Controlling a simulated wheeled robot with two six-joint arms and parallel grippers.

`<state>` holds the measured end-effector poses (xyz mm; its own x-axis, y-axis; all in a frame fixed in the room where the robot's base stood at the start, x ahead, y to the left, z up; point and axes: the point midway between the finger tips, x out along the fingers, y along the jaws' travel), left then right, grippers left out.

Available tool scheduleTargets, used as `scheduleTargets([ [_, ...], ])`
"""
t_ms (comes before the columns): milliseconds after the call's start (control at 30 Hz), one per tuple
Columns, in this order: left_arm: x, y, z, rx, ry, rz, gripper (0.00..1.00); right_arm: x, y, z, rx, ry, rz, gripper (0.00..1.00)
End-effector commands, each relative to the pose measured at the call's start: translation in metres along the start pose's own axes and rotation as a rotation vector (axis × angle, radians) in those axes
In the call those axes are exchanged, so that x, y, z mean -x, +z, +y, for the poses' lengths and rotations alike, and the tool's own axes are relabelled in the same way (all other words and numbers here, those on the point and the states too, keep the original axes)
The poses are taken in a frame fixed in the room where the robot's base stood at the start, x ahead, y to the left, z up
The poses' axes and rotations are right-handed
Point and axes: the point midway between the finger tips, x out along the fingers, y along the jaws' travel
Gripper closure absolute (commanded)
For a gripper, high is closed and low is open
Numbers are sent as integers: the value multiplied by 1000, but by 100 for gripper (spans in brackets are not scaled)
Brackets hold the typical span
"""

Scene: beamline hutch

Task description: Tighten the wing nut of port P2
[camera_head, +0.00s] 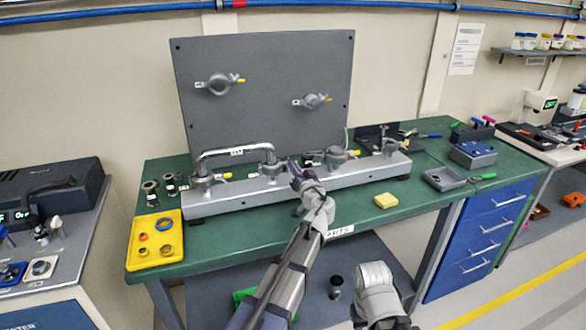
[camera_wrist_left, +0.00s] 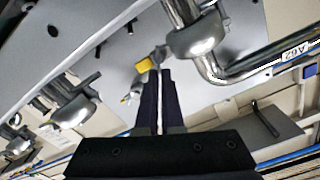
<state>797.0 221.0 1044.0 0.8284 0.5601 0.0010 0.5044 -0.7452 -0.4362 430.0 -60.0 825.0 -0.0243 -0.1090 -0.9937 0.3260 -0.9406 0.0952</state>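The grey manifold (camera_head: 300,184) lies along the green bench with several clamped ports on it. The port (camera_head: 271,168) at the right end of the bent pipe is second from the left; I cannot read a P2 label. My left gripper (camera_head: 293,167) is at this port's right side. In the left wrist view the port's clamp (camera_wrist_left: 193,38) is at the top. The fingers of my left gripper (camera_wrist_left: 160,72) are close together with a thin gap, shut on its yellow-tipped wing nut (camera_wrist_left: 145,66). The fingers hide part of the nut.
The bent pipe (camera_head: 235,150) arches over the manifold's left part. A grey panel (camera_head: 265,90) stands behind it. A yellow tray (camera_head: 150,253) is at the bench's left, a yellow sponge (camera_head: 386,201) in front. A neighbouring port (camera_wrist_left: 75,108) lies left in the wrist view.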

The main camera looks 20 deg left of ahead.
Motion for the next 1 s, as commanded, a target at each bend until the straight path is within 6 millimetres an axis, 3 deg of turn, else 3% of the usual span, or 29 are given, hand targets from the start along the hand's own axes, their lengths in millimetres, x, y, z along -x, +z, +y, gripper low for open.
scheduleTargets([
  [1000,1,9,16,-963,3,0,100,-14,-1,-1,0,0,0,61],
])
